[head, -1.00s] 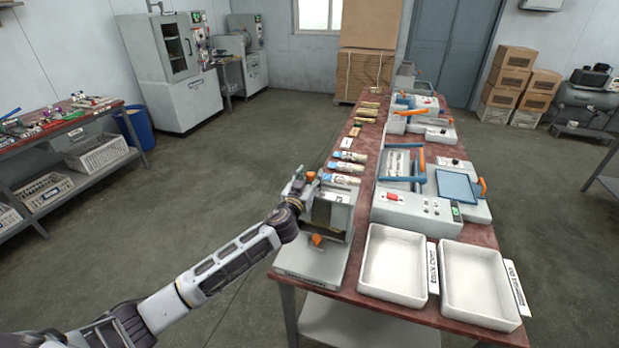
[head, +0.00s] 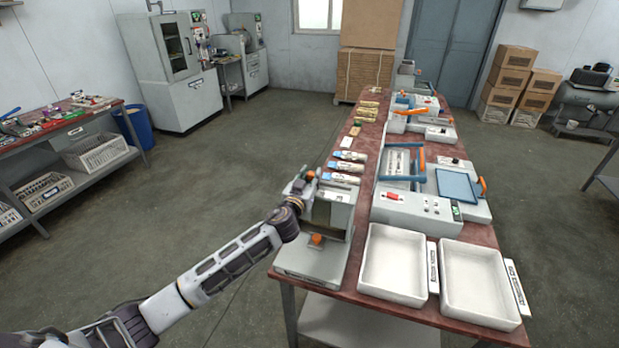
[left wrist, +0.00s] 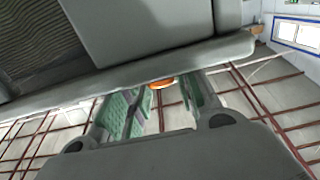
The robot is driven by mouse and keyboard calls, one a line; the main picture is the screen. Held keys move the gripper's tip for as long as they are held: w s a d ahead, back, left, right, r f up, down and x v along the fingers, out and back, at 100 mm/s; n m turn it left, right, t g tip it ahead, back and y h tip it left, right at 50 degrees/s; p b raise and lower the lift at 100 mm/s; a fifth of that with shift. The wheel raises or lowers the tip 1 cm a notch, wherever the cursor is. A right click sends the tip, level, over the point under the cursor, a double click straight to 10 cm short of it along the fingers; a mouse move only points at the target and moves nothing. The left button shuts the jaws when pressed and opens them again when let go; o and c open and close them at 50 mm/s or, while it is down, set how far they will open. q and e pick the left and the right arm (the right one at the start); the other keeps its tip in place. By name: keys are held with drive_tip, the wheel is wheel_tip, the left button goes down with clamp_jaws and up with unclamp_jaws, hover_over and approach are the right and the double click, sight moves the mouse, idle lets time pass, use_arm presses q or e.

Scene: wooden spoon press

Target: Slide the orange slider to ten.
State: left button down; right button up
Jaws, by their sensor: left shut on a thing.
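A grey press machine (head: 314,262) stands at the near left corner of the red table. One orange part, the orange slider (head: 310,176), shows at its upper left by my left gripper (head: 300,184). A second orange part (head: 316,239) sits lower on the machine's front. In the left wrist view, the orange slider (left wrist: 161,84) lies between the green-padded fingers of my left gripper (left wrist: 162,95), just under the edge of a grey housing. The gripper is shut on it. The slider's scale and numbers cannot be read. My right gripper is not in view.
Two white trays (head: 367,287) stand right of the press on the red table (head: 345,308). Behind it lie several spoon-like packets (head: 346,167) in a row. Grey machines with orange and blue handles (head: 425,212) fill the table's right side.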

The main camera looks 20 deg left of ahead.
sight(322, 187)
use_arm(q)
drive_tip(key=shift+d+f+b, duration=0.1)
drive_tip(key=shift+d+b, duration=0.8)
drive_tip(key=shift+d, duration=1.75)
drive_tip(key=c, duration=1.2)
unclamp_jaws()
drive_tip(key=shift+s, duration=0.1)
drive_tip(key=shift+o, duration=0.2)
drive_tip(key=shift+s, duration=0.2)
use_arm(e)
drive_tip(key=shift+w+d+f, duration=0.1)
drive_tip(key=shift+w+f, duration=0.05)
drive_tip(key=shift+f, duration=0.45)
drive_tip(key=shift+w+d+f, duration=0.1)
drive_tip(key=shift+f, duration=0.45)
use_arm(q)
drive_tip(key=shift+s, duration=0.75)
drive_tip(key=s, duration=1)
drive_tip(key=shift+a, duration=0.2)
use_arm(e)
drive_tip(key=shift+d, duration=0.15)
